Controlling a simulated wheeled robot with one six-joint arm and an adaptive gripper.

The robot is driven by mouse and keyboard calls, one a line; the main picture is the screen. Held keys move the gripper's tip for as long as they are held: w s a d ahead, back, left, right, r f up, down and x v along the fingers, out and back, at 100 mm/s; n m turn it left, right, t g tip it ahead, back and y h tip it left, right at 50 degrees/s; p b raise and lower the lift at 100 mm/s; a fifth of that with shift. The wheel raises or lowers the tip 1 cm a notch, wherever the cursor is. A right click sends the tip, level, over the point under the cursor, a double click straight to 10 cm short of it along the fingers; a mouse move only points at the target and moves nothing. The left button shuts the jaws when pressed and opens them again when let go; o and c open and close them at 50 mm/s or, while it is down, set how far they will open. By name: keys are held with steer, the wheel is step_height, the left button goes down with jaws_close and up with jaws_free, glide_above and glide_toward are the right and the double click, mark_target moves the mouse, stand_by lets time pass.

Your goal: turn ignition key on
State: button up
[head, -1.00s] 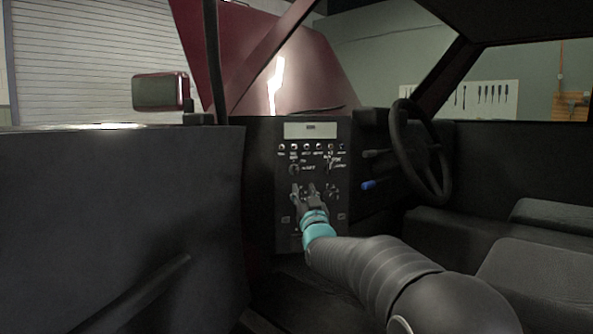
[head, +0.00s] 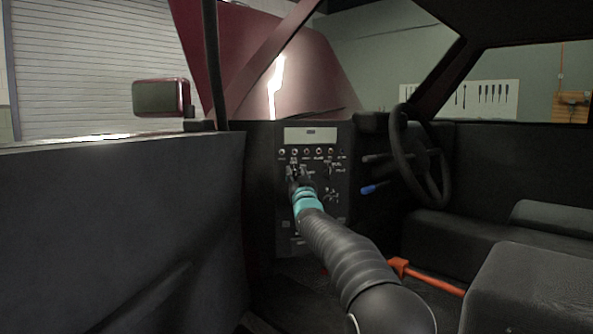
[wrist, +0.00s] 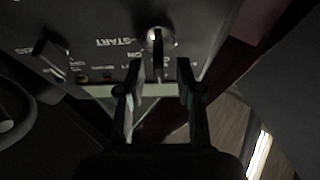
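The ignition key (wrist: 157,42) shows in the wrist view as a dark upright grip on a round bright-rimmed switch, beside the labels START and ON, which appear upside down. My gripper (wrist: 160,68) is open, with one finger on each side of the key's line and the tips close to its near end. I see no contact between fingers and key. In the head view my gripper (head: 295,172) is at the upper left of the dark control panel (head: 312,222) and hides the key there.
A second dark switch (wrist: 48,55) sits left in the wrist view. A row of small switches (head: 306,152) runs above my gripper. The steering wheel (head: 420,160) and a blue-tipped lever (head: 370,189) are to the right. The door (head: 120,235) stands left.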

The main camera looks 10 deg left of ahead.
steer(key=shift+w+a+r, duration=0.15)
steer(key=shift+w+r, duration=0.15)
steer(key=shift+w, duration=0.25)
jaws_close()
